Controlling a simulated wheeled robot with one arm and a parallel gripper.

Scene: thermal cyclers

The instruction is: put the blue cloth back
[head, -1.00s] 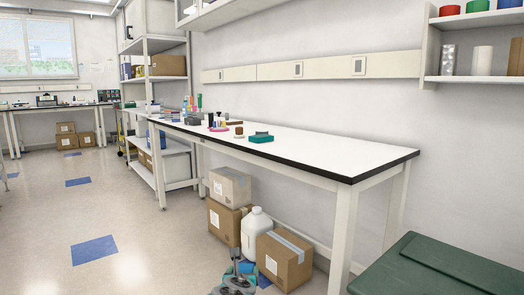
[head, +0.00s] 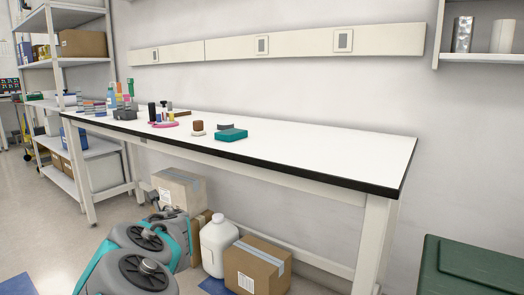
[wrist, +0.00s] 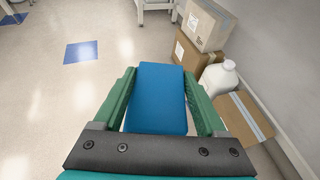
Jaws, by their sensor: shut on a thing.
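The blue cloth (wrist: 157,97) is a flat, folded-looking blue block in the wrist view. My gripper (wrist: 160,78) is shut on it, with a green finger along each side. The cloth is held above the floor, its near end close to the dark gripper body. In the head view my arm rises at the bottom left, and the gripper and cloth cannot be made out there.
A long white table (head: 325,154) with a black edge runs along the wall. A teal block (head: 231,135), bottles and small items stand on its left half; its right half is clear. Boxes (head: 257,265) and a white jug (head: 218,246) stand below. A green bin (head: 470,270) is at right.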

